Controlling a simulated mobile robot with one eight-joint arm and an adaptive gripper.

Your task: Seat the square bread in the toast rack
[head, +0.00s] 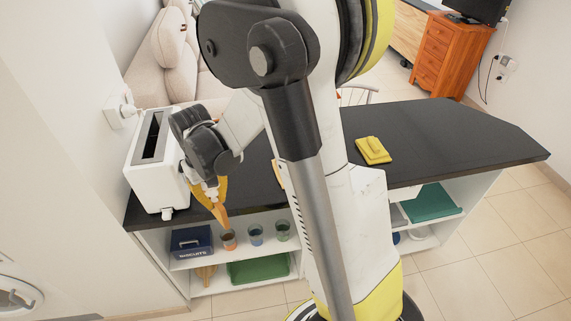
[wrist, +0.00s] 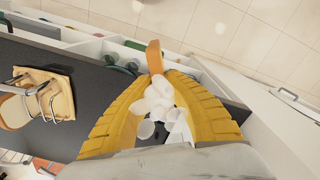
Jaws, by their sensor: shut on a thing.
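My gripper (head: 213,188) is low over the counter's front left edge, beside the toaster. Its yellow fingers (wrist: 160,92) are shut on a brown-crusted bread slice (wrist: 154,57), seen nearly edge-on in the wrist view. The slice (head: 219,213) points down from the fingertips in the head view. I cannot tell its full outline. The toast rack (wrist: 62,107), metal wires on a wooden base, stands on the counter to the left in the wrist view, apart from my gripper. A tan bread piece (wrist: 14,112) is at its far side. In the head view my arm hides most of the rack.
A white toaster (head: 152,178) stands left of my gripper. A yellow object (head: 373,151) lies on the dark counter (head: 440,135), which is clear to the right. Shelves below hold a blue biscuit tin (head: 191,242), glasses (head: 256,235) and a green tray (head: 258,270).

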